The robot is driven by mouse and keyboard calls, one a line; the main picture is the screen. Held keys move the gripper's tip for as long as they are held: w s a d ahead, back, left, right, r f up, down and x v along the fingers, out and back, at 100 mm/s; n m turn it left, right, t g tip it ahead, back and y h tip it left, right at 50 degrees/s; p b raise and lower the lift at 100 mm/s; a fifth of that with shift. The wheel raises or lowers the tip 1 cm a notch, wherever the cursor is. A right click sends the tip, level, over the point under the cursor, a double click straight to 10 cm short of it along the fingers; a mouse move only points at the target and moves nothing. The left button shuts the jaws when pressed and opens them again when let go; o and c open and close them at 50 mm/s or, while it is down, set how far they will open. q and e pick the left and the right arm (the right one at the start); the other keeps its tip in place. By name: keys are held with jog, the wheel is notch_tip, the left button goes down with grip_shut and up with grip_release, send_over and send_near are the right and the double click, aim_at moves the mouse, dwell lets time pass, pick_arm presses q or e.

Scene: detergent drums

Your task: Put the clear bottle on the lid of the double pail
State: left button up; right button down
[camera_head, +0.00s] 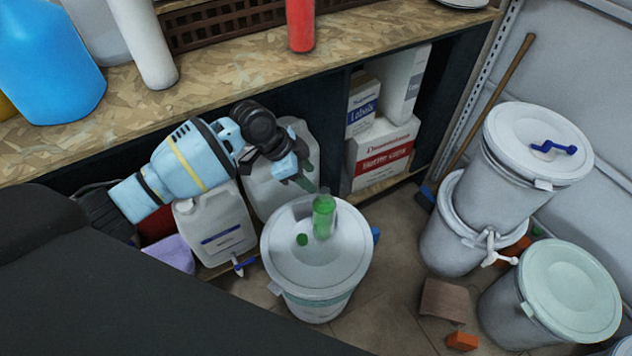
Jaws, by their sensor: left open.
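A small clear bottle with a green tint (324,217) stands upright on the lid of a white pail (290,258) at the middle. A small round green spot or cap (302,240) shows on that lid beside it. My left gripper (300,177) is open and empty, just above and left of the bottle; I cannot tell whether it touches it. At the right, two grey-white pails are stacked, one set in the other, like a double pail (515,178); the lid on top (510,127) carries a blue handle-like object (553,148). My right gripper is not in view.
A pale-green-lidded pail (568,290) stands at lower right. A brown block (443,301) and an orange block (462,341) lie on the floor. A broom handle (497,105) leans behind the stacked pails. White jugs (215,222) and boxes (385,150) stand under the wooden shelf (240,70).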

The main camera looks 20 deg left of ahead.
pick_arm(q)
jog(key=v, duration=0.5)
jog(key=shift+s+a+r, duration=0.1)
jog(key=shift+a+r, duration=0.05)
jog(key=shift+r, duration=0.15)
jog(key=s+d+f+n+t, duration=0.1)
jog(key=s+d+f+n, duration=0.25)
jog(key=s+f, duration=0.5)
jog(key=s+d+f+n+t, duration=0.15)
jog(key=s+d+f, duration=0.25)
jog(key=s+f, duration=0.45)
jog(key=s+a+f+n+t+y, duration=0.1)
jog(key=s+a+f+n, duration=0.1)
jog(key=s, duration=1)
jog(key=s+a+f+n+y, duration=0.2)
jog(key=s+f+n, duration=0.1)
jog(key=s, duration=0.9)
jog(key=shift+s+n+t, duration=0.15)
jog(key=shift+n+t, duration=0.2)
jog(key=shift+n, duration=0.15)
